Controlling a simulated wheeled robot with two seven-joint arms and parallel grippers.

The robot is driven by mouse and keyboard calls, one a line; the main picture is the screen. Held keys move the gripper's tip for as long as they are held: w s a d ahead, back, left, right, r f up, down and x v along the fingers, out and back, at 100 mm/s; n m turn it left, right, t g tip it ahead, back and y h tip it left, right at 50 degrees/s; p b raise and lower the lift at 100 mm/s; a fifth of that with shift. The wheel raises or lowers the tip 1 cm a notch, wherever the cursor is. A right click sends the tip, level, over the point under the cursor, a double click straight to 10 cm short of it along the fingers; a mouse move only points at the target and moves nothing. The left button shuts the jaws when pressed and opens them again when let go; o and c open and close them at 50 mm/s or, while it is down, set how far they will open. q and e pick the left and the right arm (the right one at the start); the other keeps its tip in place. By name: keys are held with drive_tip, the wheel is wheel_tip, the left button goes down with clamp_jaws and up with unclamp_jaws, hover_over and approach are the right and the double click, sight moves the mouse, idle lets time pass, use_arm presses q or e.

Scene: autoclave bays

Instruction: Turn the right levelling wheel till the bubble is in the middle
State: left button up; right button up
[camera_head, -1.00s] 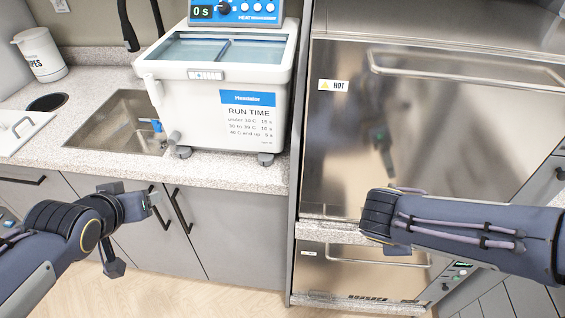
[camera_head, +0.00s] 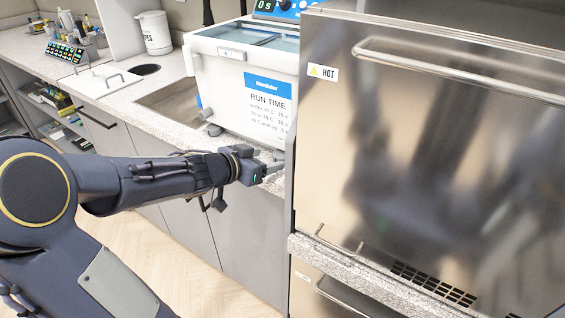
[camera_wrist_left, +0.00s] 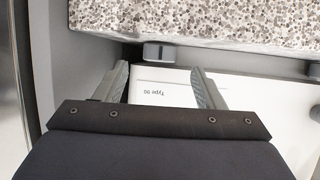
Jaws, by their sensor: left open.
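The white bath (camera_head: 236,85) stands on the counter, with a small level strip (camera_head: 231,54) on its upper front; the bubble is too small to read. Its left foot wheel (camera_head: 214,130) shows, while the right levelling wheel (camera_head: 279,154) is partly hidden beside my left gripper (camera_head: 272,167). In the left wrist view the right wheel (camera_wrist_left: 158,52) is a dark grey block at the counter edge. My left gripper (camera_wrist_left: 160,70) is open, its fingertips on either side of the line to the wheel, just short of it. My right gripper is out of view.
A steel cabinet marked HOT (camera_head: 400,150) stands close to the right of the bath. The granite counter (camera_head: 185,130) runs along the left, with a sink (camera_head: 168,103) and a white jug (camera_head: 154,33). Floor space (camera_head: 160,250) is free below.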

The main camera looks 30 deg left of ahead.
sight(275, 156)
use_arm(q)
drive_tip(key=b+x, duration=0.1)
drive_tip(key=x, duration=0.3)
drive_tip(key=shift+f, duration=0.1)
drive_tip(key=shift+w+d+b, duration=0.1)
drive_tip(key=shift+w+b, duration=0.2)
drive_tip(key=shift+c, duration=0.3)
drive_tip(key=c, duration=0.9)
drive_tip(key=m+h+p, duration=0.1)
drive_tip(key=p, duration=0.3)
drive_tip(key=shift+r+g, duration=0.3)
drive_tip(key=shift+f+p, duration=0.1)
drive_tip(key=shift+p, duration=0.4)
drive_tip(key=shift+f+h, duration=0.25)
drive_tip(key=shift+h, duration=0.15)
drive_tip(key=shift+m, duration=0.3)
